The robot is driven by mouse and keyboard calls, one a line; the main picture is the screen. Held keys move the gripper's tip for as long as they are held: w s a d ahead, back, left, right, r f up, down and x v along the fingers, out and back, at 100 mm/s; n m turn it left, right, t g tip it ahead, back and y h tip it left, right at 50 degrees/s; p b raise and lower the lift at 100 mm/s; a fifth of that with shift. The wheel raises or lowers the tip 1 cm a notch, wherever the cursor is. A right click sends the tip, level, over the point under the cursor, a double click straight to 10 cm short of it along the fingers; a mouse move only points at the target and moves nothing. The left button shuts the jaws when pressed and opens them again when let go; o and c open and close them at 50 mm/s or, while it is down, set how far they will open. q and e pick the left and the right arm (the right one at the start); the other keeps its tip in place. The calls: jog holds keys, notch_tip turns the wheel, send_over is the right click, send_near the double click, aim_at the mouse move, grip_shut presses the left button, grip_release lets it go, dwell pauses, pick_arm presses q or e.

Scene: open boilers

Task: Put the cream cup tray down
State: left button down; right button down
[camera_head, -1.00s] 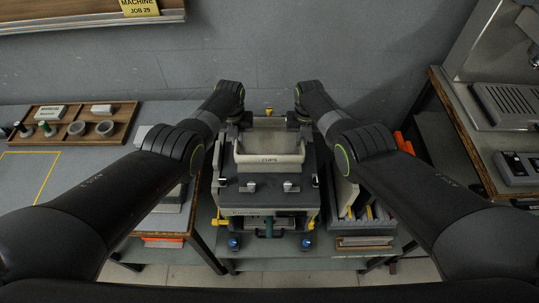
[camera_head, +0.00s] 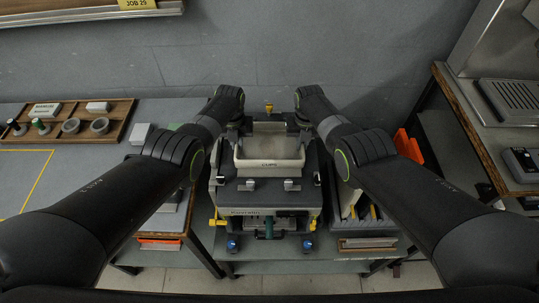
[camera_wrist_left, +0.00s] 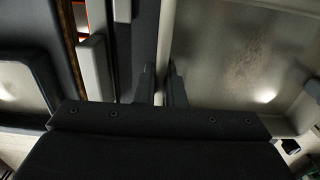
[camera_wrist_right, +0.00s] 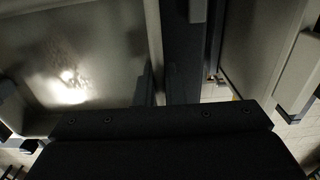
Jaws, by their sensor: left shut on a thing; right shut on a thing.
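The cream cup tray (camera_head: 269,166), labelled CUPS, is in the middle of the head view, over a dark grey rack-like unit (camera_head: 265,198). I cannot tell whether it rests on the unit or hangs just above it. My left gripper (camera_head: 238,129) is shut on the tray's left side wall, and my right gripper (camera_head: 303,127) on its right side wall. The tray's bare inside shows in the left wrist view (camera_wrist_left: 235,50) and the right wrist view (camera_wrist_right: 80,45). The fingertips are partly hidden in the head view.
A wooden tray (camera_head: 80,115) with small cups and bottles sits on the left table. Files and an orange item (camera_head: 408,145) stand right of the unit. A bench (camera_head: 485,140) with a slotted plate is at far right. The back wall is close behind.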

pick_arm(q)
jog(key=shift+a+f, duration=0.1)
jog(key=shift+f, duration=0.25)
pick_arm(e)
jog(key=shift+d+f, duration=0.1)
jog(key=shift+f, duration=0.25)
pick_arm(q)
jog(key=c, duration=1.5)
grip_release()
jog(key=shift+r, duration=0.1)
pick_arm(e)
jog(key=c, duration=1.5)
grip_release()
jog(key=shift+r, duration=0.1)
pick_arm(q)
jog(key=shift+r, duration=0.1)
jog(key=shift+r, duration=0.45)
pick_arm(e)
jog(key=shift+r, duration=0.55)
pick_arm(q)
notch_tip(320, 180, up, 11)
jog(key=shift+f, duration=0.1)
pick_arm(e)
notch_tip(320, 180, up, 11)
